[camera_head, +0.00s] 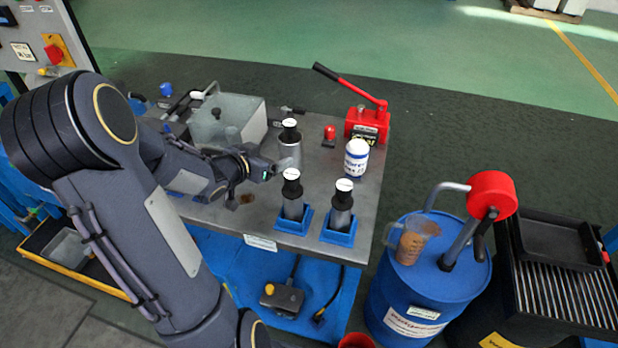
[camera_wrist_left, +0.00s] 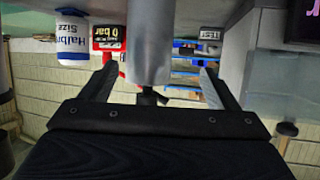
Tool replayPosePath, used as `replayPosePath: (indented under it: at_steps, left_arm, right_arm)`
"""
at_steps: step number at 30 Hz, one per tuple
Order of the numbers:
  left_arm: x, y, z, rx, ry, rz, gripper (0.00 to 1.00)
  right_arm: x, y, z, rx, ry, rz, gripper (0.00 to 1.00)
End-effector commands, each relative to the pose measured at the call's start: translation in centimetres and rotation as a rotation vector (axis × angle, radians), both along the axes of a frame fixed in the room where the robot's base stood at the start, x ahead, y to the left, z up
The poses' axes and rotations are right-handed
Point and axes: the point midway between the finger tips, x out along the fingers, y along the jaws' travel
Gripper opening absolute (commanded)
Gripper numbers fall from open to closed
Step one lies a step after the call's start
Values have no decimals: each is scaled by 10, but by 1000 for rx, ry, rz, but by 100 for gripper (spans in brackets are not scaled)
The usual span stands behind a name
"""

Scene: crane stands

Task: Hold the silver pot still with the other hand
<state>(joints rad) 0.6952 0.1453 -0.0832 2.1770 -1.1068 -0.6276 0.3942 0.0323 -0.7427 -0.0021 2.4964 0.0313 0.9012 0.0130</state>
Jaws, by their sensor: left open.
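The silver pot (camera_head: 290,150), a light grey cylinder with a black neck and white cap, stands upright on the grey workbench (camera_head: 262,222). It stands behind two darker pots in blue holders. My left gripper (camera_head: 276,171) is open, low beside the silver pot on its left front side. In the left wrist view the silver cylinder (camera_wrist_left: 148,45) sits between the two spread fingers, with gaps at both sides. Neither finger is seen pressing on it. My right gripper is not in view.
Two darker pots (camera_head: 291,200) (camera_head: 341,208) stand in blue holders at the front edge. A white bottle (camera_head: 356,158) and red hand pump (camera_head: 367,124) are to the right. A grey box (camera_head: 228,122) is at the back left. A blue drum (camera_head: 425,290) stands beside the bench.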

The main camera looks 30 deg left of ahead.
Motion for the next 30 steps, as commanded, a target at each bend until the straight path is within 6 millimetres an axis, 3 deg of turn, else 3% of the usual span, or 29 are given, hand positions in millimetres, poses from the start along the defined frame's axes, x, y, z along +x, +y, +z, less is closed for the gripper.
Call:
replayPosePath:
  at_steps: [1, 7, 21, 30]
  left_arm:
    - [0, 1, -11, -6, -6, -13, 83]
    - [10, 0, -19, -16, -23, -40, 83]
    - [68, -1, -43, -15, -21, -39, 83]
    - [74, -1, -44, -14, -22, -38, 83]
  right_arm:
    - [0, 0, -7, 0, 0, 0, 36]
    - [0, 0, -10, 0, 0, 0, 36]
    - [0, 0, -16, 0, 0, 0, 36]
    - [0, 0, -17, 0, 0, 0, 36]
